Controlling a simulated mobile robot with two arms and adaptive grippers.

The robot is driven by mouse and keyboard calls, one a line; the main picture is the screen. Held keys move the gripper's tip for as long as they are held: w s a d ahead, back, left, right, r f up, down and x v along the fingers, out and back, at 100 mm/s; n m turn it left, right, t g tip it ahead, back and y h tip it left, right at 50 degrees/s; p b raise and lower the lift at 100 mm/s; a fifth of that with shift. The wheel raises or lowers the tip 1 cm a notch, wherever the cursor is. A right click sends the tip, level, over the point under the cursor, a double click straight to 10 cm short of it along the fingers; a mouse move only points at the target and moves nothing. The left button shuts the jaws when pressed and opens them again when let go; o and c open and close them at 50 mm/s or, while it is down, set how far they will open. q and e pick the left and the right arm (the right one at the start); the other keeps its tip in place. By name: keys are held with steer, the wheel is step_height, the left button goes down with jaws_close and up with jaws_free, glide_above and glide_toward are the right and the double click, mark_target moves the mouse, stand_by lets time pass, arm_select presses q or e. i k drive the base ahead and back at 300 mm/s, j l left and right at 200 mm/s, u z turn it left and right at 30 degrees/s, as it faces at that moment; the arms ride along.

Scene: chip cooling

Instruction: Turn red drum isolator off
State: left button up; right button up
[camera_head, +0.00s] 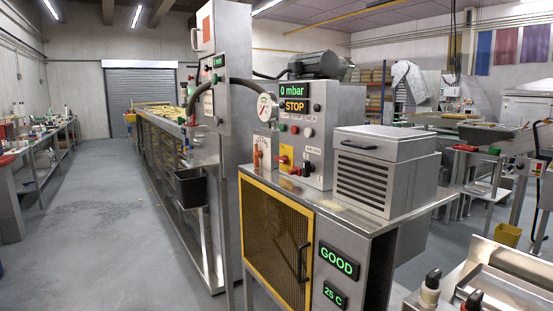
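A grey control box (317,135) stands on a steel cabinet right of centre. On its front is a yellow plate with a red knob (284,159), which looks like an isolator switch; its exact setting is too small to read. I cannot tell for sure that it is the red drum isolator. Below it are small red and black handles (296,171). The box's displays read "0 mbar" (292,91) and "STOP" (294,106). Neither of my grippers can be made out in the head view.
A round gauge (266,107) and an orange fitting (261,155) sit left of the box. A louvred steel unit (378,172) stands to its right. The cabinet has a yellow-framed mesh door (272,238) and a "GOOD" display (338,261). Open floor (110,225) lies left.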

mark_target(285, 159)
steer(key=i+j, duration=0.2)
steer(key=i+j+z, duration=0.15)
steer(key=j, duration=0.25)
steer(key=i+j, duration=0.3)
steer(key=i+j+z, duration=0.15)
steer(key=j, duration=0.2)
steer(key=i+j, duration=0.2)
steer(key=j, duration=0.15)
steer(key=i+j+z, duration=0.15)
steer(key=j, duration=0.2)
steer(key=i, duration=0.05)
